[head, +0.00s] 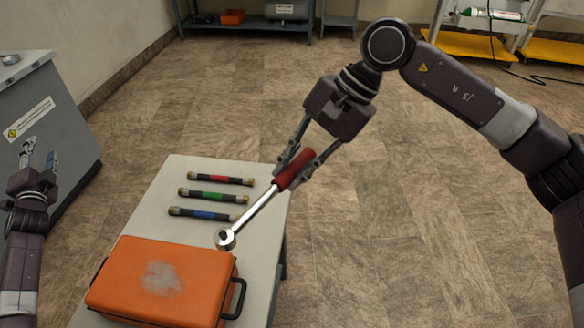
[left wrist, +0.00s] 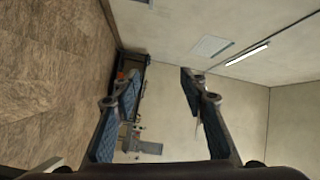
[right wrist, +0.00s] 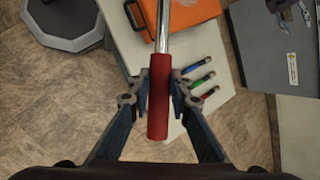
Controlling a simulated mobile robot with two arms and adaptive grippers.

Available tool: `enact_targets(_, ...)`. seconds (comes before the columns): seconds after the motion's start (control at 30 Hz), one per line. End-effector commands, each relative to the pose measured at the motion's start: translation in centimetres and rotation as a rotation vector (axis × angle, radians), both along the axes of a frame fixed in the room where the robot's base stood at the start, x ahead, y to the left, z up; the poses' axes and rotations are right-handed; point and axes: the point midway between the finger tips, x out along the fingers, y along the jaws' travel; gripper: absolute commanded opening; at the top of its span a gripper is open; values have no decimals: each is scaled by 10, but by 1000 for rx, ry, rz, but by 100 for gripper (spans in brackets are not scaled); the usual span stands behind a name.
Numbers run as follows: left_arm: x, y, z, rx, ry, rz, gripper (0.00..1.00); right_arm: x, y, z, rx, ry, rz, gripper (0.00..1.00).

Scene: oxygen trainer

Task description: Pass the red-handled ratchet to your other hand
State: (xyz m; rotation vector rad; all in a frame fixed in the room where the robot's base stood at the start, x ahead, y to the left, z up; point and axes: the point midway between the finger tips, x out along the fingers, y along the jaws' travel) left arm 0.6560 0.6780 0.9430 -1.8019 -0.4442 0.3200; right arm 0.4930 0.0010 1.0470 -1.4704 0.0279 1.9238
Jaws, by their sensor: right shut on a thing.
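The ratchet has a red handle (head: 293,169), a chrome shaft and a round head (head: 225,239). My right gripper (head: 295,164) is shut on the red handle and holds the ratchet tilted, its head hanging down and left over the white table. In the right wrist view the red handle (right wrist: 159,97) sits between the fingertips, with the shaft pointing up the picture. My left gripper (head: 28,152) is at the far left of the head view, well away from the ratchet. In the left wrist view its fingers (left wrist: 158,85) are spread apart with nothing between them.
An orange case (head: 200,262) with black handles stands on the white table (head: 180,167). Three cylinders with red (head: 220,180), green (head: 213,196) and blue (head: 203,214) bands lie behind it. A grey cabinet (head: 60,125) stands at left. The floor right of the table is clear.

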Motion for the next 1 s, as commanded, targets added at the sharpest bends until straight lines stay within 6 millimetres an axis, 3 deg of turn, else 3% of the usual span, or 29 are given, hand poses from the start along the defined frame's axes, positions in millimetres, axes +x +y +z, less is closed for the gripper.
enact_targets(0.03, -13, 10, -25, -50, 29, 31, 40, 0, 0, 1, 2, -1, 0, 0)
enact_targets(0.2, -60, 38, -98, -221, 105, 147, 40, 0, 0, 1, 2, -1, 0, 0)
enact_targets(0.37, -114, 60, -162, -368, 169, 271, 40, 0, 0, 1, 2, -1, 0, 0)
enact_targets(0.6, -209, 83, -247, -567, 251, 479, 40, 0, 0, 1, 2, -1, 0, 0)
enact_targets(0.83, -313, 91, -314, -732, 313, 702, 40, 0, 0, 1, 2, -1, 0, 0)
enact_targets(1.0, -382, 68, -370, -832, 381, 825, 40, 0, 0, 1, 2, -1, 0, 0)
